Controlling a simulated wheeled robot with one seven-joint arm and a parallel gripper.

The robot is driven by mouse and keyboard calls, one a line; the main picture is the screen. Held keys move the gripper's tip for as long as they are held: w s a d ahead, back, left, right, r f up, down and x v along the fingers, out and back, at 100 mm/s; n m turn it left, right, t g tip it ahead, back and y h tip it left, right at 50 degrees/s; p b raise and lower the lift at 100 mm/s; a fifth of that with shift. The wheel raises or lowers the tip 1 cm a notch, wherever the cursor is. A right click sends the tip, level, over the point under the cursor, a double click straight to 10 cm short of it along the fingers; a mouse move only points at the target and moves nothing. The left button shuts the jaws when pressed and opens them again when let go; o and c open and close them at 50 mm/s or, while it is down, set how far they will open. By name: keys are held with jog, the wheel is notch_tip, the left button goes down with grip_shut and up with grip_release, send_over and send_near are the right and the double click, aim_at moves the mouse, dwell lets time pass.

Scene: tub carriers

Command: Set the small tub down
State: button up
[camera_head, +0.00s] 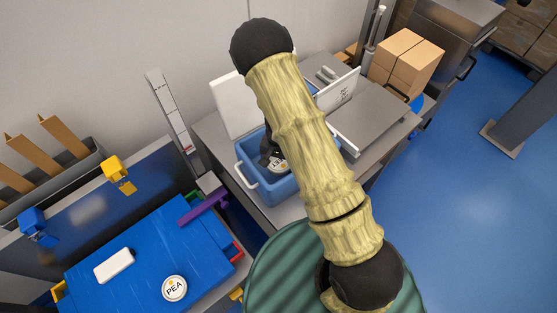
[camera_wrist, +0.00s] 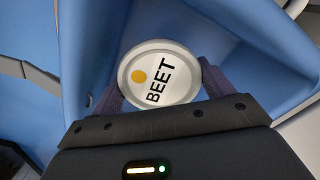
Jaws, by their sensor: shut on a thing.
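A small round tub (camera_wrist: 160,78) with a white lid reading "BEET" and an orange dot sits between the fingers in the wrist view. My gripper (camera_wrist: 160,90) is shut on it. The tub is inside the blue carrier (camera_head: 262,186), whose wall also shows around it in the wrist view (camera_wrist: 225,20). In the head view only part of the tub's lid (camera_head: 277,165) shows past my arm. I cannot tell whether the tub touches the carrier's floor. Another tub with a lid reading "PEA" (camera_head: 174,288) is on the blue surface at the lower left.
A white block (camera_head: 114,266) lies on the blue surface (camera_head: 150,250). A white panel (camera_head: 238,104) stands behind the carrier and a grey platform (camera_head: 372,118) lies to its right. Cardboard boxes (camera_head: 405,62) stand at the back. The blue floor at right is mostly clear.

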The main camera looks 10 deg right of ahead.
aim_at(279, 161)
jog(key=shift+f+b, duration=0.45)
jog(key=shift+f, duration=0.15)
jog(key=o, duration=1.1)
jog(key=shift+o, duration=0.2)
jog(key=shift+w+r+p, duration=0.1)
jog(key=shift+r+p, duration=0.65)
jog(key=shift+r, duration=0.2)
notch_tip(279, 161, up, 11)
jog(key=shift+s+r, duration=0.2)
jog(key=shift+d, duration=0.1)
